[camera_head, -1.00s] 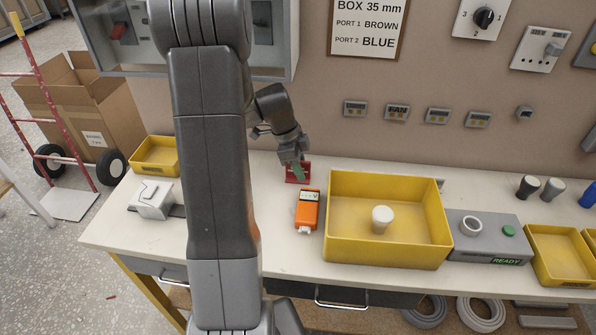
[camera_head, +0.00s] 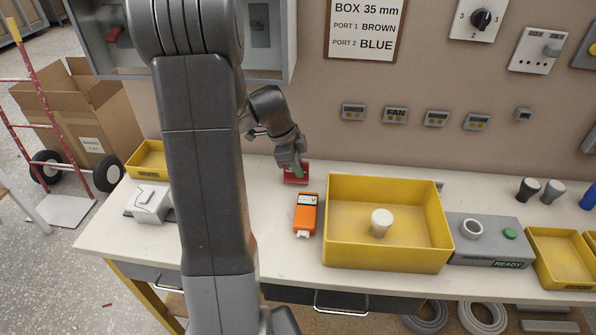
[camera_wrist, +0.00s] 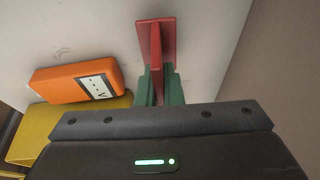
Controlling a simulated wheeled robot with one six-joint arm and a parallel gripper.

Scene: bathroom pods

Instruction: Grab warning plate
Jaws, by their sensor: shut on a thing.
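The warning plate (camera_head: 297,177) is a small red piece at the back of the white bench, left of the big yellow bin. In the wrist view the red plate (camera_wrist: 156,45) shows its upright part between the green fingertips. My gripper (camera_head: 298,168) points down at it, and in the wrist view my gripper (camera_wrist: 156,88) is shut on the upright part. The writing on the plate cannot be seen. Whether its foot touches the bench is hard to tell.
An orange meter (camera_head: 305,214) lies just in front of the plate. A big yellow bin (camera_head: 345,255) with a white cup-like piece (camera_head: 381,222) stands to the right. A grey box with a READY label (camera_head: 487,238) is beyond it. The wall is close behind my gripper.

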